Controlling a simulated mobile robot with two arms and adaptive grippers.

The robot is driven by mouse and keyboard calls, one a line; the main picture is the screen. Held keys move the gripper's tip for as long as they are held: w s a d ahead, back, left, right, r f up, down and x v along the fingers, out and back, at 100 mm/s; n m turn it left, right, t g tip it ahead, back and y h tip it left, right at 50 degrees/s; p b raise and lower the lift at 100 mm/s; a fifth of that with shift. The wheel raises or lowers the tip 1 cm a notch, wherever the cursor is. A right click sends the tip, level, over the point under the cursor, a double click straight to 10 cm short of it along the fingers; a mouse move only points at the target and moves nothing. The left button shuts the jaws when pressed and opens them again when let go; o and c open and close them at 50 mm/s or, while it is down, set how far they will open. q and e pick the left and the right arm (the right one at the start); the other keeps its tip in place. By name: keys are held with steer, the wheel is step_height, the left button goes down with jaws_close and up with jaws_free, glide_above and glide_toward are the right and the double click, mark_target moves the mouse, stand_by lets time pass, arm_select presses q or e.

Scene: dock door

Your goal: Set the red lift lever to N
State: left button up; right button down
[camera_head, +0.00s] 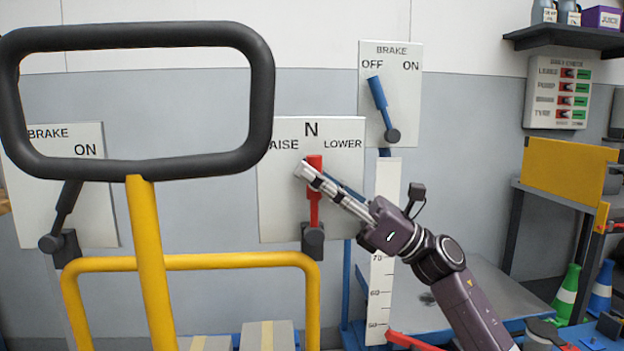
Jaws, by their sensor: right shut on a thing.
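The red lift lever (314,211) stands nearly upright on a white plate (280,220) marked RAISE, N and LOWER. Its top lies just below the N, and its foot is in a dark pivot block. My right gripper (306,171) reaches in from the lower right and is shut on the red lift lever near its top. The fingers cover part of the lever there. My left gripper is not in view.
A black loop handle (262,95) on a yellow post (150,260) fills the left front. A black brake lever (68,203) is at left. A yellow rail (240,261) runs below the plate.

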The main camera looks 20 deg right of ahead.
stand_by(0.4)
steer(key=c, duration=2)
jaws_free()
steer(key=shift+c, duration=0.2)
steer(key=v, duration=1.2)
steer(key=shift+f, duration=0.1)
